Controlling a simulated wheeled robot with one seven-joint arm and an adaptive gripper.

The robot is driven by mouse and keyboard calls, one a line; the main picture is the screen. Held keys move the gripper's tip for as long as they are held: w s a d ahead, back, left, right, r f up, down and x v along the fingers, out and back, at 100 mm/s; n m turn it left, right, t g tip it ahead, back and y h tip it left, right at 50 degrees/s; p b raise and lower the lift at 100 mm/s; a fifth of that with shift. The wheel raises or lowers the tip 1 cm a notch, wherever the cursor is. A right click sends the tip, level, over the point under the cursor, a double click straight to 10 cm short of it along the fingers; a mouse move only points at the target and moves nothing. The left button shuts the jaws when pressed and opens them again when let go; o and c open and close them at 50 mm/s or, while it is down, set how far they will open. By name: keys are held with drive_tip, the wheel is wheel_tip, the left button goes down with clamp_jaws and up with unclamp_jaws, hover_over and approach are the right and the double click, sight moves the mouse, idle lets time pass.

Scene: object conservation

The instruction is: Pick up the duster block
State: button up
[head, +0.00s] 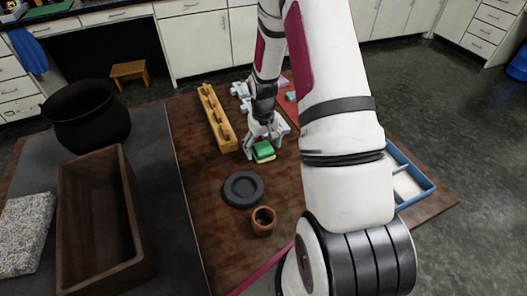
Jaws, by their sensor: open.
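The duster block looks to be the small block with a green top and a pale yellow lower layer (263,150) on the brown table, in the head view. My gripper (264,141) points down right at the block, with its fingers apart on either side of it. The jaws are open. Whether a finger touches the block is too small to tell. My arm hides part of the table to the right.
A yellow wooden rack (218,120) stands close left of my gripper. A dark round dish (243,189) and a small brown pot (263,221) stand nearer. A blue tray (409,176) lies right, partly behind my arm. A wooden box (98,222) and black pot (88,115) stand left.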

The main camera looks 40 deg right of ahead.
sight(263, 148)
drive_tip(key=shift+f, duration=0.45)
drive_tip(key=c, duration=1.2)
drive_tip(key=shift+c, duration=0.2)
wheel_tip(263, 148, up, 10)
drive_tip(key=shift+r, duration=0.1)
